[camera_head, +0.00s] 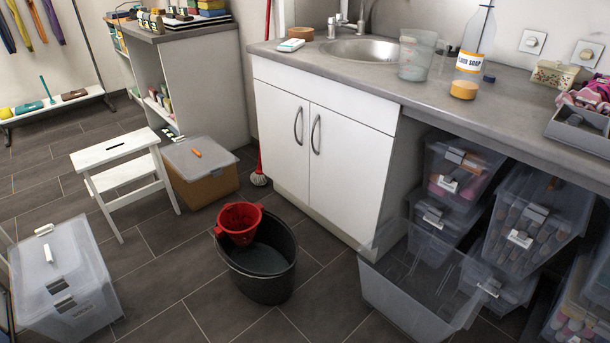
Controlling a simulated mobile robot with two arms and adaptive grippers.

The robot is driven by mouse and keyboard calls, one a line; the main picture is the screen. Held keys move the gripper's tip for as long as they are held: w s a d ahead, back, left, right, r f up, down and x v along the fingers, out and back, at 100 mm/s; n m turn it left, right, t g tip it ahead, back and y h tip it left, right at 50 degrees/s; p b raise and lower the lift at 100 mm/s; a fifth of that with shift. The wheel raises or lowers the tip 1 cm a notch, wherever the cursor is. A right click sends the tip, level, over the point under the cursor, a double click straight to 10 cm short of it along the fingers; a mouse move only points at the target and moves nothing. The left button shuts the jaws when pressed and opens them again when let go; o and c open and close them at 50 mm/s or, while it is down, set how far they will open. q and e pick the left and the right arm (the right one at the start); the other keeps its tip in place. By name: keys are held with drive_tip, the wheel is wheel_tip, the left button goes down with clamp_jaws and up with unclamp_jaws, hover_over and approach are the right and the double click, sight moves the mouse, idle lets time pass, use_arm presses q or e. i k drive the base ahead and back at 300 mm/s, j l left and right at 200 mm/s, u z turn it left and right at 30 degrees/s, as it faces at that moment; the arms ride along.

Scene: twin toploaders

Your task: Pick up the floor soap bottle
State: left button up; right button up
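The floor soap bottle (472,57) stands upright on the grey countertop (510,112), right of the sink. It is clear, with a white label with an orange band and an orange part at its bottom. A clear measuring jug (416,58) stands just left of it. Neither of my grippers is in view.
The sink (362,49) lies left of the jug. A grey tray (575,128) with pink cloth and a small box (555,75) stand at the counter's right. On the floor are a black bucket (262,280), an open clear bin (400,305) and a white step stool (118,150).

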sight(479, 32)
drive_tip(key=i+l, duration=0.1)
drive_tip(key=l, duration=0.3)
drive_tip(key=i+l+u, duration=0.15)
drive_tip(key=l, duration=0.7)
drive_tip(key=i+u, duration=0.05)
